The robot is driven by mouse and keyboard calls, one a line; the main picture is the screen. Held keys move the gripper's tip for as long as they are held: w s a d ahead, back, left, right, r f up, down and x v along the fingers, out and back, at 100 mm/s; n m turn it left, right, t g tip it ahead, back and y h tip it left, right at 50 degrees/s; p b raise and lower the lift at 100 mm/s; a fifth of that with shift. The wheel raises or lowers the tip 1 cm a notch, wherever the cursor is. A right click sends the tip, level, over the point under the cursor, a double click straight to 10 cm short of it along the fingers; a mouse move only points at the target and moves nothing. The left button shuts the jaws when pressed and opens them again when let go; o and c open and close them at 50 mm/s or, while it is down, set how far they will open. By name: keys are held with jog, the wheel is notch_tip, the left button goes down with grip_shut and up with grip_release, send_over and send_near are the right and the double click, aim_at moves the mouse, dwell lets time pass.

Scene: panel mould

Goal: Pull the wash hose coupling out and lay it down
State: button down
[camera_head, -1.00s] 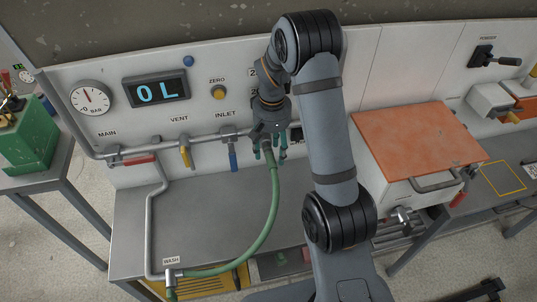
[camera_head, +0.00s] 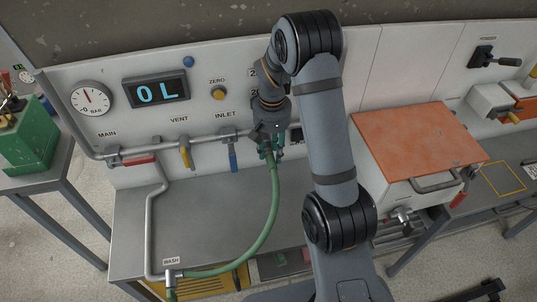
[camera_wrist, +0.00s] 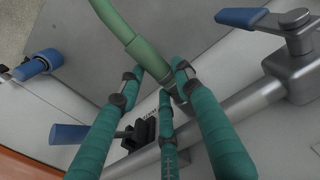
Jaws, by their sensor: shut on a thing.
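The green wash hose (camera_head: 262,226) loops up from the WASH outlet (camera_head: 172,274) at the bench's front left to my gripper (camera_head: 270,150), below the right end of the pipe. In the wrist view, the hose (camera_wrist: 115,25) ends in a green and grey coupling (camera_wrist: 163,72), which points towards the grey pipe (camera_wrist: 250,95). The teal fingers of my gripper (camera_wrist: 157,78) are closed around the coupling. Its far end is partly hidden by the fingers, so I cannot tell how far it sits in a fitting.
The blue INLET lever (camera_head: 233,161) and yellow VENT lever (camera_head: 185,156) hang just left of my gripper. A white box with an orange top (camera_head: 415,140) stands to the right. The grey bench top (camera_head: 190,215) is mostly clear left of the hose.

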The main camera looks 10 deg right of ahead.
jog(key=shift+s, duration=0.1)
jog(key=shift+s+a+b, duration=0.1)
jog(key=shift+s+b, duration=1.25)
jog(key=shift+s, duration=1.45)
jog(key=shift+s, duration=0.1)
jog(key=shift+s+b, duration=0.8)
jog(key=shift+s, duration=1.1)
